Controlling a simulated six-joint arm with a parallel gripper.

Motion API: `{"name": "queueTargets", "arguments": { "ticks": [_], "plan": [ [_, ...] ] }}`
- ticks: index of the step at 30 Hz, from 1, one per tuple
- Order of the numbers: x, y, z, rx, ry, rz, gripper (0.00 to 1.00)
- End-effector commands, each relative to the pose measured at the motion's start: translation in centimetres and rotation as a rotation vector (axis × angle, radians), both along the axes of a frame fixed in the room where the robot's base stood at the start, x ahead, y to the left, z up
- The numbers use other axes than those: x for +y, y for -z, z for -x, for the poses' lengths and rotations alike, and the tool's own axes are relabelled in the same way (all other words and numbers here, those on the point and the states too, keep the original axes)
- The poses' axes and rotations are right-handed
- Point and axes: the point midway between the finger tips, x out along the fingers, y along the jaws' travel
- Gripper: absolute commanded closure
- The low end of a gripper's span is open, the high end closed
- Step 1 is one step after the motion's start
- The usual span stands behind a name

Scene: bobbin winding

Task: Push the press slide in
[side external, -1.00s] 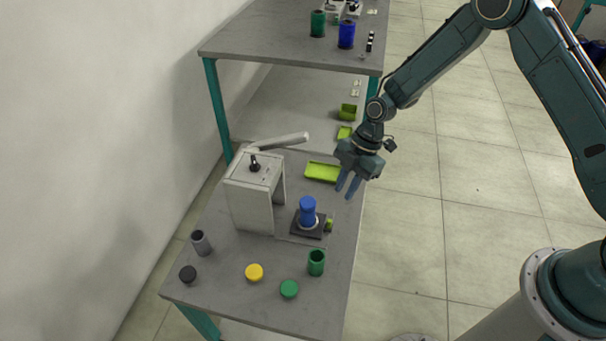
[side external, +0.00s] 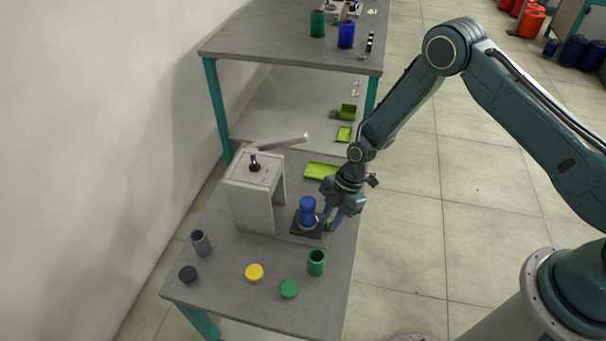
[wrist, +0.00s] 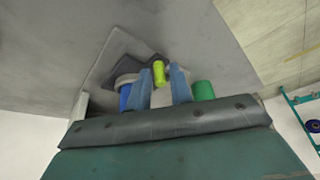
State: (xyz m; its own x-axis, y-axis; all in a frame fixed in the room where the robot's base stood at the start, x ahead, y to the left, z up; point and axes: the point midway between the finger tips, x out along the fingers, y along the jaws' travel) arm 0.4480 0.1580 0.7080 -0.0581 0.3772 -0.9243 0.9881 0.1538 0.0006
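The press slide is a dark square plate (side external: 299,232) in front of the grey press (side external: 250,205), outside its opening. A blue capped piece (side external: 307,209) stands upright on it in a pale ring. The slide has a yellow-green knob (side external: 329,226) on its right side. My gripper (side external: 333,220) is low at the knob and partly hides it. In the wrist view, my gripper's two fingers (wrist: 163,83) are apart, with the knob (wrist: 158,70) showing between their tips. I cannot tell whether either finger touches it. The slide plate (wrist: 120,48) shows beyond.
A green cup (side external: 316,263), green lid (side external: 289,289), yellow lid (side external: 254,272), grey cup (side external: 201,243) and black lid (side external: 188,273) stand on the near table. A lime tray (side external: 321,171) lies behind my gripper.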

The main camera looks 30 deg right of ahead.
Motion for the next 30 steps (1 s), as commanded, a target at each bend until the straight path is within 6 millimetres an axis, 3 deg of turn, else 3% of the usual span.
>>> {"name": "queueTargets", "arguments": {
  "ticks": [6,9,20,30],
  "plan": [
    [0.0,0.0,0.0,0.000,0.000,0.000,0.81],
    [0.0,0.0,0.0,0.000,0.000,0.000,1.00],
    [0.4,0.0,-0.5,-0.001,-0.001,0.000,1.00],
    [3.2,0.0,-3.4,-0.004,-0.003,-0.002,1.00]
  ]
}}
